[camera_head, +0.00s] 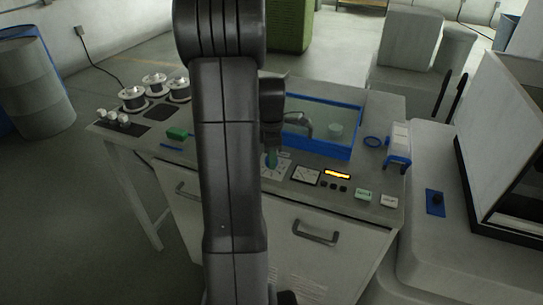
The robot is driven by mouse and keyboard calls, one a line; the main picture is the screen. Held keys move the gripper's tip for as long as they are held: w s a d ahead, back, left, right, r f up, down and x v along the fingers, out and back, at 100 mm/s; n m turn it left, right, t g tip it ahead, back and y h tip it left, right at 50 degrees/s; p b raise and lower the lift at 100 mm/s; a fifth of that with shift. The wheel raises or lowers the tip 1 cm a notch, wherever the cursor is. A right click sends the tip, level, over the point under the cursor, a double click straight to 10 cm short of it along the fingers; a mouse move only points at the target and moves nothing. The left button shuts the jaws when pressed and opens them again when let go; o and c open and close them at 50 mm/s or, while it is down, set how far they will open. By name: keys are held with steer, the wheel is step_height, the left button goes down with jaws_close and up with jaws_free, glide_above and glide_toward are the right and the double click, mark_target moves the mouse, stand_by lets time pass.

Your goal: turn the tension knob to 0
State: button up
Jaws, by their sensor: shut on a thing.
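The tension knob (271,161) is a small green knob over a pale dial plate (281,172) on the front panel of the grey machine bench. My gripper (271,153) points down from above and is shut on the knob. My own arm crosses the picture just left of it and hides the panel there. The knob's pointer and the dial numbers are too small and covered to read.
Right of the dial are a meter (306,176), a lit orange display (338,174), small buttons, a green button (364,195) and a white button (389,201). A blue-rimmed tank (352,154) stands behind. Wire spools (154,83) sit at the far left.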

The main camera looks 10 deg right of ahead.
stand_by(0.4)
steer(key=o, duration=1)
steer(key=shift+r, duration=0.1)
step_height(320, 180, up, 14)
steer(key=shift+w, duration=0.2)
steer(key=shift+f, duration=0.25)
steer(key=f, duration=1.3)
steer(key=shift+s+f, duration=0.2)
steer(key=shift+f, duration=0.2)
steer(key=shift+r, duration=0.15)
